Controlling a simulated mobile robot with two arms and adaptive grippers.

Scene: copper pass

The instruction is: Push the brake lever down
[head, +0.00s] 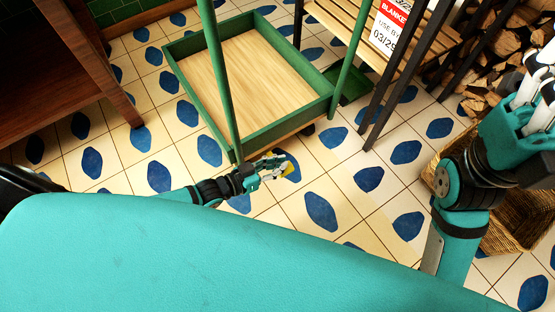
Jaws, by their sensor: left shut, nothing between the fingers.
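A green-framed cart (190,88) with a pale wooden deck and upright green posts stands on the tiled floor at upper middle. A small dark part, perhaps a caster (306,130), shows under its near right side. I cannot clearly make out a brake lever; it may be hidden or too small to tell. My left gripper (284,166) is low, just in front of the cart's near corner, shut and empty. I cannot tell whether it touches anything. My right gripper (538,85) is raised at the right edge, partly cut off, and its opening is unclear.
Firewood (505,45) and a wicker basket (508,232) are at the right. Brown wooden furniture (75,70) is at the left. Tiled floor in front of the cart is clear.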

